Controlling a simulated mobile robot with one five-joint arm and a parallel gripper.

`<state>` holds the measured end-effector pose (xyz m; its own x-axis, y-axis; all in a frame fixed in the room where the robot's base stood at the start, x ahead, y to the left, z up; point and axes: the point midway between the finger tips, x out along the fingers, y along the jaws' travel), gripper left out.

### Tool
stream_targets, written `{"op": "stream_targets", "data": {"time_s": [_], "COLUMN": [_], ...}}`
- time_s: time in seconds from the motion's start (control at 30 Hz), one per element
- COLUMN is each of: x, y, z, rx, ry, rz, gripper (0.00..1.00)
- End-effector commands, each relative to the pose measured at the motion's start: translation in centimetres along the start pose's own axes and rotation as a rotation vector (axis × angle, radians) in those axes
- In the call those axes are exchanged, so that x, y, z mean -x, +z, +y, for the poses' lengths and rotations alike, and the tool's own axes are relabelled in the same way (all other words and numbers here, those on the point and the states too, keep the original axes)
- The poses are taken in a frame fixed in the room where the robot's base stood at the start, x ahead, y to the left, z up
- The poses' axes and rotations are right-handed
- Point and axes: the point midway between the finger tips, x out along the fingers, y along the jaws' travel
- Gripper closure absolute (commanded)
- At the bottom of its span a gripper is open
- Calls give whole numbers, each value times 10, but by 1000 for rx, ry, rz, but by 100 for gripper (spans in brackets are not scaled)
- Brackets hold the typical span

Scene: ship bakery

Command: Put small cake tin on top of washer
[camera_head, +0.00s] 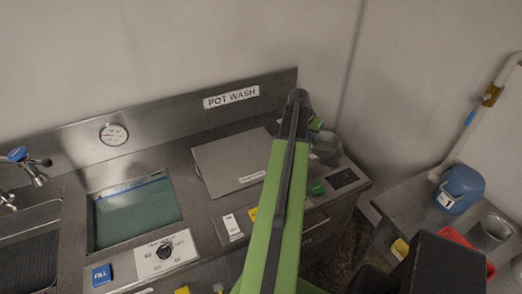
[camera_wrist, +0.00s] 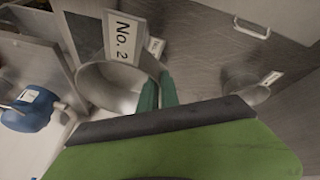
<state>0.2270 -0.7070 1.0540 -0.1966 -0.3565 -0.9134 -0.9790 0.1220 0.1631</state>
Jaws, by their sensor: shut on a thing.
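My gripper (camera_head: 315,124) is at the far end of my green arm, over the right end of the steel pot-wash counter. In the wrist view its green fingers (camera_wrist: 158,92) are close together at the rim of a round, shiny metal tin (camera_wrist: 105,88), which they grip. The tin shows as a grey rounded shape (camera_head: 326,150) beside the gripper in the head view, partly hidden by my arm. The steel washer unit (camera_head: 205,205) stands below the POT WASH sign. Its square flat lid (camera_head: 222,158) is bare where visible.
A basin (camera_head: 137,210) with greenish water, a dial panel (camera_head: 165,253) and a tap (camera_head: 28,165) lie left. A side table at right bears a blue container (camera_head: 460,188), a metal cup (camera_head: 490,232) and a red item (camera_head: 455,237). A white pipe (camera_head: 478,125) rises behind.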

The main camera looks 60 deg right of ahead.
Motion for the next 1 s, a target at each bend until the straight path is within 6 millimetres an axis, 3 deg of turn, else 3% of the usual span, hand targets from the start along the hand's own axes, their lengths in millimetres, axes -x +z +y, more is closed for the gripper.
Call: {"op": "stream_targets", "data": {"time_s": [0.17,0.4,0.53,0.8,1.0], "x": [-14,-50,-60,-62,-93], "y": [-1,-10,-13,-14,-1], "z": [-22,-90,-115,-125,-130], "rx": [5,8,7,6,6], "ry": [-2,-2,-2,-2,-2], "rz": [1,1,1,1,1], "gripper": [100,100,100,100,100]}}
